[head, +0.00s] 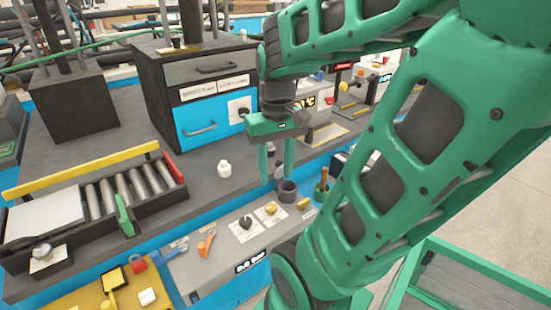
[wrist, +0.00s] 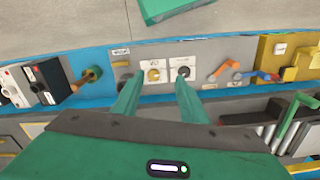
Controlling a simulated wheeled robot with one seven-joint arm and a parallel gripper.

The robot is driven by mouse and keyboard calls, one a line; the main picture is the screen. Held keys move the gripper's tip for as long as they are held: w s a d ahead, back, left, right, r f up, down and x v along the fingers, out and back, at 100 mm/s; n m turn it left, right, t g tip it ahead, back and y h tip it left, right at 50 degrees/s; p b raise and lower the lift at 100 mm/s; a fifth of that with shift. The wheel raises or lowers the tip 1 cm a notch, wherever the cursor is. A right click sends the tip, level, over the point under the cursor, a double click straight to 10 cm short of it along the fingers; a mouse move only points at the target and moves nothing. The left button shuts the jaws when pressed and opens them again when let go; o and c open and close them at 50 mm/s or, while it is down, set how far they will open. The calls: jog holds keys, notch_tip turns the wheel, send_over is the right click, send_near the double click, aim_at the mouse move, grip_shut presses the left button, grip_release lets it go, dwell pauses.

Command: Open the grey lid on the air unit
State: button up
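My gripper (head: 276,180) hangs in the middle of the head view, fingers pointing down. Its two green fingers are apart with nothing between them. In the wrist view, my gripper (wrist: 158,84) also shows open, its fingertips appearing just in front of a grey panel (wrist: 208,52) with a yellow knob and a black knob. The same grey panel (head: 222,258) is at lower middle in the head view. I cannot tell which thing is the air unit, and no grey lid can be made out for certain. My arm covers much of the right side.
A dark cabinet (head: 155,78) with grey and blue drawers stands behind my gripper. A roller conveyor (head: 128,195) is at left. Orange and blue levers (head: 206,244) stick up from the panel.

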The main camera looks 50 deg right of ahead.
jog(key=w+d+r+n, duration=0.2)
jog(key=w+d+n, duration=0.1)
jog(key=w+d, duration=0.85)
jog(key=f, duration=0.3)
jog(key=s+d+f, duration=0.1)
jog(key=f, duration=0.6)
jog(key=shift+s+d+f, duration=0.15)
jog(key=shift+s+d, duration=0.25)
grip_shut()
